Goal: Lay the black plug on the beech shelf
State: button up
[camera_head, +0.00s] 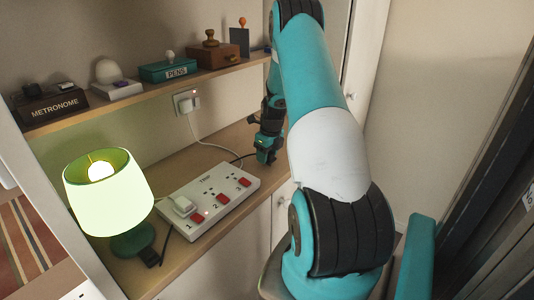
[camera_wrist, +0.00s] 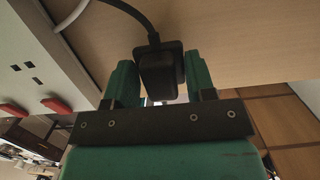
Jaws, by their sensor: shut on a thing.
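My gripper (camera_head: 266,156) is shut on the black plug (camera_wrist: 158,75), which sits between the green fingers in the wrist view. A black cord runs from the plug's far end. In the head view the gripper is low over the wooden worktop, right of the white power strip (camera_head: 222,208), and the plug is mostly hidden there. The light wooden shelf (camera_head: 150,95) runs along the wall above and left of the gripper.
The shelf holds a metronome box (camera_head: 52,105), a pale domed object (camera_head: 108,72), a teal PENS box (camera_head: 167,71) and a brown box (camera_head: 213,56). A lit lamp (camera_head: 108,195) stands left of the strip. A small black piece (camera_head: 150,257) lies by its base. A white plug fills the wall socket (camera_head: 187,102).

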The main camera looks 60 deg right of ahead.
jog(key=shift+f, duration=0.2)
jog(key=shift+f, duration=0.1)
jog(key=o, duration=0.9)
jog(key=shift+o, duration=0.2)
